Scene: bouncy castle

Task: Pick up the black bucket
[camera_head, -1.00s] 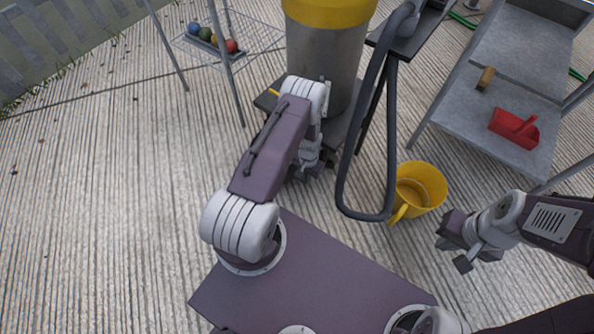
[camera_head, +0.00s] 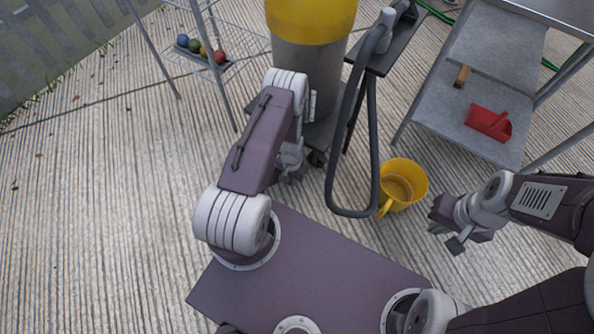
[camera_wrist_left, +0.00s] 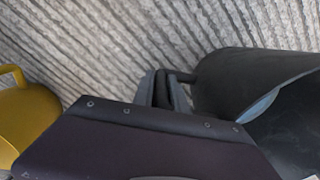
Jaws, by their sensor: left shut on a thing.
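In the left wrist view the black bucket (camera_wrist_left: 235,75) lies at the right, its dark opening partly cut off by the picture edge. My left gripper (camera_wrist_left: 168,88) is shut on the black bucket at a short dark piece that looks like its handle. In the head view my left gripper (camera_head: 292,172) hangs mostly hidden behind its own arm, and I cannot make out the black bucket there. My right gripper (camera_head: 442,236) is open and empty, to the lower right of the yellow bucket (camera_head: 414,179).
The yellow bucket also shows at the left wrist view's edge (camera_wrist_left: 25,120). A yellow-topped metal drum (camera_head: 302,55) and a looped dark hose (camera_head: 331,180) stand ahead. Ground at the left is clear.

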